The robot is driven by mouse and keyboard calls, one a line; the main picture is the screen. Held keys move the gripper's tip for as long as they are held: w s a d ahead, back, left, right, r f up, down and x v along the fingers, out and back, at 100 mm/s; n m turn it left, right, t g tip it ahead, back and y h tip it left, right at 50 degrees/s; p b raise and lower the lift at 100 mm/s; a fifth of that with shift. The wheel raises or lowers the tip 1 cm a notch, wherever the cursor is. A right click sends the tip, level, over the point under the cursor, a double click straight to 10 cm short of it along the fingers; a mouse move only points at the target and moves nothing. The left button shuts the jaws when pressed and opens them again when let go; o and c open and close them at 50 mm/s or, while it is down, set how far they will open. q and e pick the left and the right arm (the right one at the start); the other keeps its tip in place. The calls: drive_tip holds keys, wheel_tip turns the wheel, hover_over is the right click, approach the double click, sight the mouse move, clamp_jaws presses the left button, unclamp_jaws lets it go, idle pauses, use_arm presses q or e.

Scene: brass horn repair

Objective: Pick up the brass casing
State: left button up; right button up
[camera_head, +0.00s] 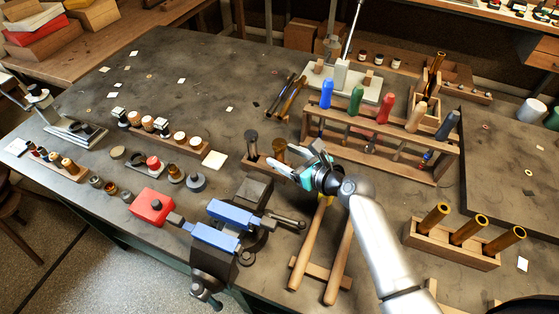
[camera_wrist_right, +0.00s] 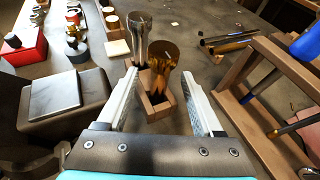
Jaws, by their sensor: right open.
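A brass casing (camera_wrist_right: 164,60) with a flared, open top stands upright in a small wooden holder (camera_wrist_right: 158,110), beside a steel-coloured piece (camera_wrist_right: 139,38). The casing also shows in the head view (camera_head: 279,150), just left of my right gripper (camera_head: 303,158). In the right wrist view my right gripper (camera_wrist_right: 159,76) is open and empty, with its fingers on either side of the casing in the picture. I cannot tell if the casing's top is between the fingertips or beyond them. The holder is partly hidden by the gripper in the head view. My left gripper is not in view.
A wooden rack (camera_head: 438,165) with coloured tool handles stands right of the gripper. A blue-jawed vise (camera_head: 225,232) and wooden-handled tools (camera_head: 309,250) are in front. Brass tubes stand in a wooden block (camera_head: 450,247) at right. Open bench lies behind, at left.

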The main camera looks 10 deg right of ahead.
drive_tip(key=shift+x, duration=1.3)
clamp_jaws()
